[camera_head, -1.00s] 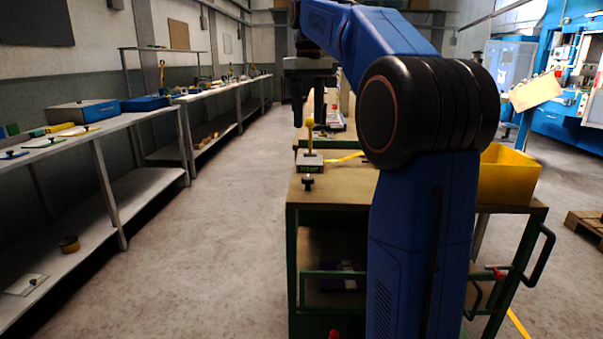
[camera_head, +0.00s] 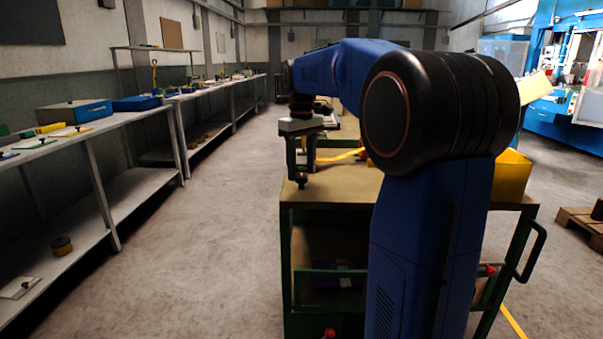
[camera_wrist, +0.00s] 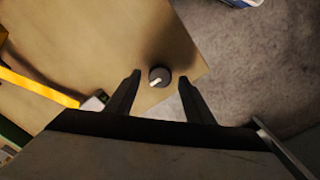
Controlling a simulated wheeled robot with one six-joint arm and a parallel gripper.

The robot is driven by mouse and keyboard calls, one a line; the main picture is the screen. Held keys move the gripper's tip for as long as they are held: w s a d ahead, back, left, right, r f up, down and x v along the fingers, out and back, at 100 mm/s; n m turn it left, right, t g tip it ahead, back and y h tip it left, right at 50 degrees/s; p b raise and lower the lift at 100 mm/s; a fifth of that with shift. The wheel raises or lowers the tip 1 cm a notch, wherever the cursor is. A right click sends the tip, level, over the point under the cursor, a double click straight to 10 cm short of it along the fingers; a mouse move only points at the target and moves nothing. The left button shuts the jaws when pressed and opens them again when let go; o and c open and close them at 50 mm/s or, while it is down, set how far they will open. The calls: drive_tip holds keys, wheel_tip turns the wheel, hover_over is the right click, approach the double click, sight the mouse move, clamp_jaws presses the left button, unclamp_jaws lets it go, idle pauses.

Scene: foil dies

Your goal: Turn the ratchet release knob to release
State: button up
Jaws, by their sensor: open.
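The black round knob (camera_wrist: 161,71) with a white pointer sits near the cart top's edge in the wrist view. Its pointer slants toward the lower left. In the head view the knob (camera_head: 302,182) shows just below my gripper's fingers. My gripper (camera_head: 301,172) is open and points down over the cart's front left corner. In the wrist view the two fingers of my gripper (camera_wrist: 159,80) stand on either side of the knob, with gaps on both sides. I cannot tell whether the fingertips reach down to its height.
The knob is on a green-framed cart with a tan top (camera_head: 340,188). A yellow strap (camera_wrist: 38,88) lies on the top, left in the wrist view. A yellow bin (camera_head: 512,178) is at the cart's right. Floor is open left of the cart, before a long shelf bench (camera_head: 85,140).

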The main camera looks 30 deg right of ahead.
drive_tip(key=shift+f, duration=0.85)
drive_tip(key=c, duration=1)
